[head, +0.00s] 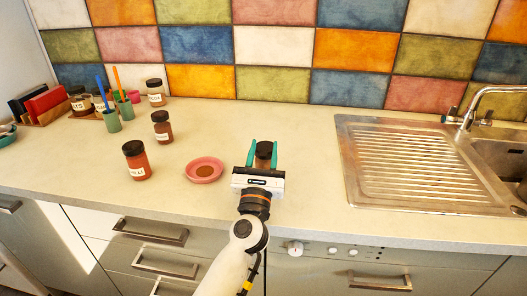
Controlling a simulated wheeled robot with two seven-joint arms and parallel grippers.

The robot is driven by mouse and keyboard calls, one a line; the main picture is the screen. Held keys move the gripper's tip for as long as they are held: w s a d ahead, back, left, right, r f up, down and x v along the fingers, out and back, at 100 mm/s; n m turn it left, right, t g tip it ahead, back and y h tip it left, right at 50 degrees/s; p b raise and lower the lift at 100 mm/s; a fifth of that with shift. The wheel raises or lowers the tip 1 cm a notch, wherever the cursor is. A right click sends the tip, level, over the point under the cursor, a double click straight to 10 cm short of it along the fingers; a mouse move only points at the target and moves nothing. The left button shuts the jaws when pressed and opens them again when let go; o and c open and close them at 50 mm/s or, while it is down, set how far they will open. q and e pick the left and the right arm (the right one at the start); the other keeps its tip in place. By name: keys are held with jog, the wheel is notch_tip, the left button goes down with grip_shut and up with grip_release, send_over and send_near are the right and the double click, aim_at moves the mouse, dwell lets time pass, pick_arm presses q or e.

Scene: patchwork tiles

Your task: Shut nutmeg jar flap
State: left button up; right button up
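A small jar with a black top (264,149) stands on the counter right of the pink dish. Its label is not readable, and its lower part is hidden by my gripper, so I cannot tell how its flap stands. My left gripper (263,146) reaches over the counter from the front edge, with its green fingers on either side of this jar. The fingers are apart, but I cannot tell whether they touch the jar. My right gripper is not in view.
A pink dish (204,170) with brown powder lies left of the gripper. Red-brown jars with black lids stand at the left (137,161) and behind (162,127). Green cups (112,121) hold utensils. A metal sink drainer (420,165) is at the right. The counter behind the gripper is clear.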

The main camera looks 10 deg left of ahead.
pick_arm(q)
jog(key=b+v, duration=0.2)
jog(key=v, duration=0.9)
jog(key=shift+f, duration=0.15)
jog(key=shift+s+b, duration=0.3)
jog(key=shift+s, duration=0.2)
